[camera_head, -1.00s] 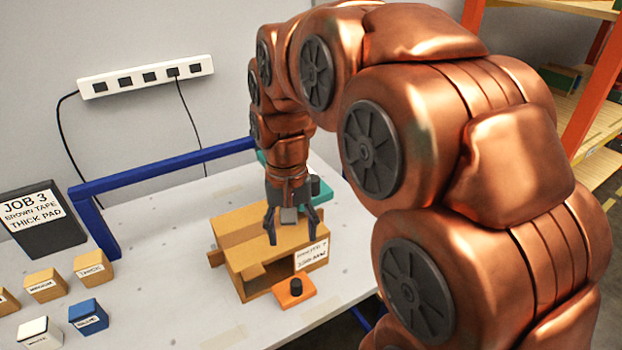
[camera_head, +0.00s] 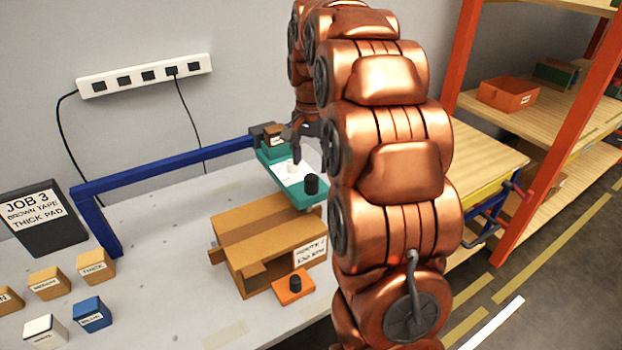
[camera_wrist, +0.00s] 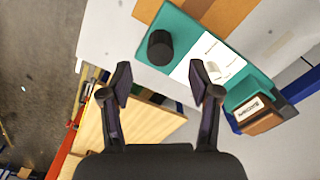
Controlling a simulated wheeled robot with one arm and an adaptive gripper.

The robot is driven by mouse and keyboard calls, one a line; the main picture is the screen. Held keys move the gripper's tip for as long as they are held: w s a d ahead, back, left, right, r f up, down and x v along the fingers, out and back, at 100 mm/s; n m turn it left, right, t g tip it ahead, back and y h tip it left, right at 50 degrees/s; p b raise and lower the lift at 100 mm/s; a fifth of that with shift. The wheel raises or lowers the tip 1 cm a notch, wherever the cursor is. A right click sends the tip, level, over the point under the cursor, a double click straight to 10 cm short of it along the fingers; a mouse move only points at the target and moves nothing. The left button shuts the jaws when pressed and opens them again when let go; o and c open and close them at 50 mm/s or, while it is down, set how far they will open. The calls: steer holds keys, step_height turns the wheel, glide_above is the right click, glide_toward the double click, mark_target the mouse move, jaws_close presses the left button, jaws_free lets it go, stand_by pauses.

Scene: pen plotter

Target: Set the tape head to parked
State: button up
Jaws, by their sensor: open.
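A teal unit (camera_head: 303,197) stands behind the cardboard box. On it are a black knob (camera_head: 312,184), a white panel (camera_head: 289,176) and a small white piece (camera_head: 294,167). A brown labelled block (camera_head: 273,136) sits at its far end. I cannot tell for certain which part is the tape head. My gripper (camera_head: 303,147) is open above the unit's far end, partly hidden by my arm. In the wrist view my open gripper (camera_wrist: 165,88) has one fingertip near the white piece (camera_wrist: 212,70); nothing is between the fingers. The knob (camera_wrist: 160,47) is beyond them.
The cardboard box (camera_head: 258,240) stands in front of the teal unit, with an orange block with a black knob (camera_head: 294,287) before it. A blue rail (camera_head: 165,167) runs along the back. Labelled blocks (camera_head: 97,265) and a job sign (camera_head: 36,218) are at left. Shelving (camera_head: 540,125) is at right.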

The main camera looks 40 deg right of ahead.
mark_target(311, 177)
steer(key=shift+f+p, duration=0.95)
steer(key=shift+f, duration=2.25)
steer(key=shift+c, duration=0.4)
jaws_close()
